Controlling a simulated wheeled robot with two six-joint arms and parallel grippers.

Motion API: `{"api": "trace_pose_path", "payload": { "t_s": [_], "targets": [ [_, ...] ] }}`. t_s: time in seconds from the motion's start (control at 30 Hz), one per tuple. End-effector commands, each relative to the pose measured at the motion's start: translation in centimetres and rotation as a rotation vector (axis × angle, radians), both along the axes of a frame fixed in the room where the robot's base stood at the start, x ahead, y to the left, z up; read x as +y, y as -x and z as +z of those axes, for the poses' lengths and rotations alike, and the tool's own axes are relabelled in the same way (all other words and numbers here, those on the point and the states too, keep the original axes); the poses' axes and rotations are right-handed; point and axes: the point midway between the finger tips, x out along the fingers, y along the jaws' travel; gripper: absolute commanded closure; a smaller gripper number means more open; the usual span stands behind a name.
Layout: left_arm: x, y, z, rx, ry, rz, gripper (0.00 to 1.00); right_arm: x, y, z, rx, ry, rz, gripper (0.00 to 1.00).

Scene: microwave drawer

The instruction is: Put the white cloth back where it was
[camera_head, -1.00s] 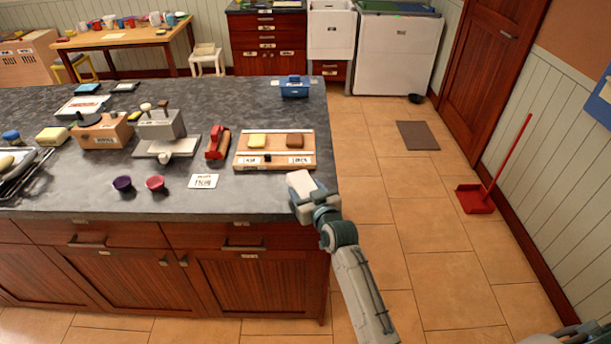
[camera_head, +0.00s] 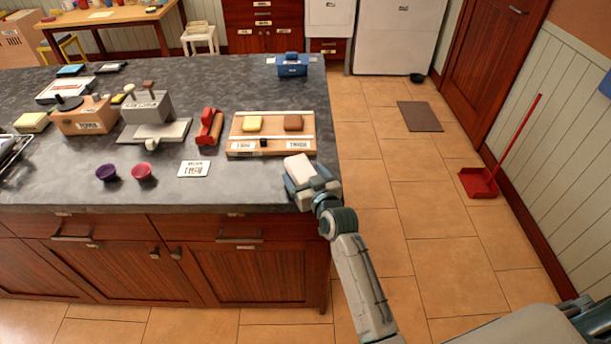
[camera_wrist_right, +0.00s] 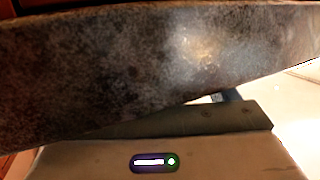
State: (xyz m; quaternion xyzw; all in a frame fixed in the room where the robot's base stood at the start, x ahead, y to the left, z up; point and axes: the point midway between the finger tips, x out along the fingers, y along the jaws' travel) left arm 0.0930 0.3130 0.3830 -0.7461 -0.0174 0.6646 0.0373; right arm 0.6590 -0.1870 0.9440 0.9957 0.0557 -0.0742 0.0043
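I cannot pick out a white cloth with certainty in either view. My right gripper (camera_head: 297,168) is at the right front corner of the dark counter (camera_head: 240,190), with its pale casing over the edge. Its fingertips are not clear in the head view, and whether it is open or shut does not show. In the right wrist view, the dark speckled counter edge (camera_wrist_right: 150,65) fills most of the picture, and a bright white patch at the right is too washed out to name. My left gripper is not in view.
A wooden tray (camera_head: 270,137) with a yellow and a brown block, a red tool (camera_head: 208,127), a grey device (camera_head: 150,115), two small cups (camera_head: 141,172) and a blue box (camera_head: 292,65) stand on the counter. Floor to the right is open, with a red dustpan (camera_head: 478,183) by the wall.

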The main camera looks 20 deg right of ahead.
Motion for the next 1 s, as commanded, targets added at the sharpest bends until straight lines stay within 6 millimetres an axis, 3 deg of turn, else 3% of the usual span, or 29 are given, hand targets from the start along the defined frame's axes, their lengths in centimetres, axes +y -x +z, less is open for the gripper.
{"api": "trace_pose_path", "payload": {
  "t_s": [0.37, 0.8, 1.0],
  "targets": [
    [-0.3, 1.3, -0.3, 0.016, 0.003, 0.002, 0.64, -0.1, 0.6, 0.0, 0.0, 0.0, 0.0, 0.19],
    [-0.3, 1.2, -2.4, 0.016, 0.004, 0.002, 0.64, -1.0, 8.8, 1.1, 0.0, 0.001, 0.0, 0.19],
    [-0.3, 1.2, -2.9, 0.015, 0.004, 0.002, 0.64, -1.3, 11.2, 1.6, -0.001, 0.001, 0.0, 0.19]
  ]
}}
